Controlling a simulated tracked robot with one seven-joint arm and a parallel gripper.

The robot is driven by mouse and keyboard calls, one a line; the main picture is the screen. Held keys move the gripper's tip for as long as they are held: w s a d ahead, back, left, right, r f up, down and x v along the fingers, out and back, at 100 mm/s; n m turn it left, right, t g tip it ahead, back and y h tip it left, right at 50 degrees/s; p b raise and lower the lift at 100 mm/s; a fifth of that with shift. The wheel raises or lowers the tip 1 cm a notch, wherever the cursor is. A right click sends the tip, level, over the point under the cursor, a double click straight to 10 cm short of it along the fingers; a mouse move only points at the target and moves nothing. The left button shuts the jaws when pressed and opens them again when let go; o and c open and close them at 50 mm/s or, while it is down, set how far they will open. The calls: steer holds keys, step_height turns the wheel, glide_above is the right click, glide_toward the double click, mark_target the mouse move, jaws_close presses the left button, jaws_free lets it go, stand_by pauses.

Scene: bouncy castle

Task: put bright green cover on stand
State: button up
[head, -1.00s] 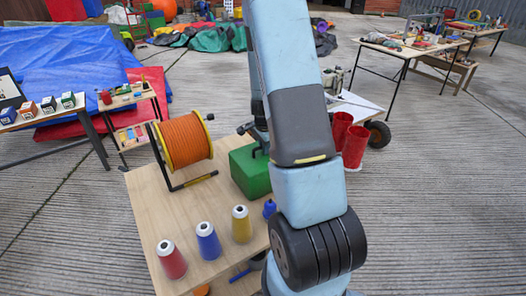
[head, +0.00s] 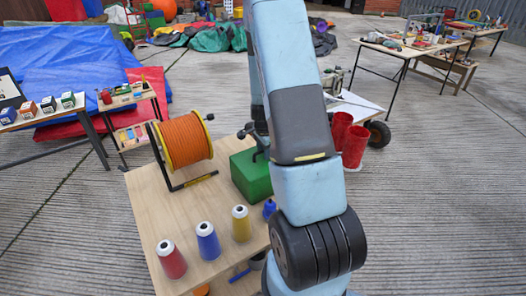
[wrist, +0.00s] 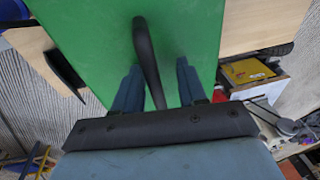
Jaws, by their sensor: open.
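The bright green cover (head: 248,178) is a box shape with a black arched handle. It sits at the right edge of the wooden table, partly hidden by my arm. In the wrist view its broad green face (wrist: 85,35) fills the upper middle, with the handle (wrist: 146,55) standing out toward me. My gripper (wrist: 157,68) is open, with one blue-grey finger on each side of the handle. I cannot tell whether either finger touches it. In the head view my arm hides most of the gripper. I cannot make out which thing is the stand.
An orange cable reel (head: 186,140) stands left of the cover on the table (head: 150,205). Two red cylinders (head: 355,147) stand right of my arm.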

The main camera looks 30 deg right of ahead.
steer(key=shift+s, duration=0.1)
steer(key=s+a+r+n+t, duration=0.1)
steer(key=s+a+r+n, duration=0.15)
steer(key=r, duration=0.85)
steer(key=s+a+r+n, duration=0.2)
steer(key=a+r, duration=0.2)
steer(key=r, duration=0.6)
steer(key=s+a+r+n+t, duration=0.1)
steer(key=s+a+r+n, duration=0.5)
steer(key=s+r, duration=0.2)
steer(key=s+a+r+n+t+y, duration=0.1)
steer(key=s+a+r+n+t, duration=0.1)
steer(key=s+a+r+n, duration=0.4)
steer(key=s+r+n, duration=0.1)
steer(key=s+r, duration=0.2)
steer(key=s, duration=0.4)
steer(key=shift+a+r, duration=0.25)
